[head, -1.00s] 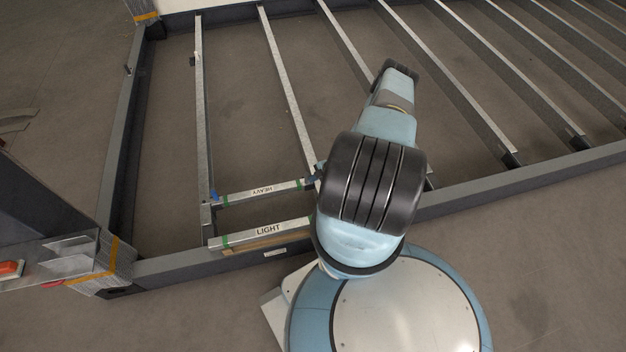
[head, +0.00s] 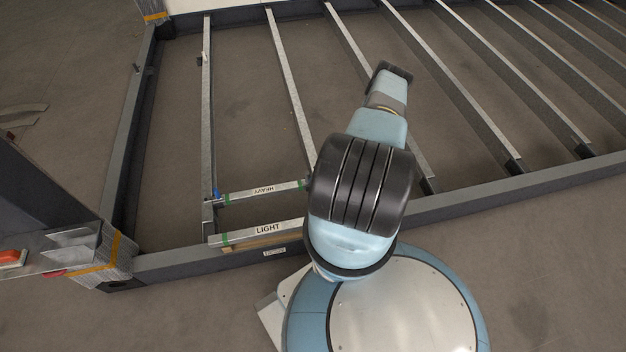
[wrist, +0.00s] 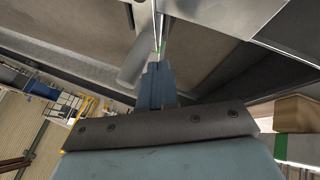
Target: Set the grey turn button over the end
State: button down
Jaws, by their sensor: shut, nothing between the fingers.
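In the wrist view my gripper (wrist: 157,72) is shut and empty, its narrow blue-grey fingers together. A smooth grey rounded piece (wrist: 134,66), which looks like the turn button, lies just left of the fingertips; I cannot tell if they touch. A green-marked metal end (wrist: 163,47) shows just beyond the fingertips. In the head view the HEAVY bar (head: 262,191) and the LIGHT bar (head: 264,231) lie across the frame's near left bay.
A dark steel frame (head: 175,262) with several metal cross-members surrounds the work area. An upright with a red-orange part (head: 12,259) stands at the left. Bare floor shows between the cross-members.

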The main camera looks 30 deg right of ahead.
jog(key=s+d+r, duration=0.3)
jog(key=s+r, duration=0.5)
jog(key=shift+s, duration=0.1)
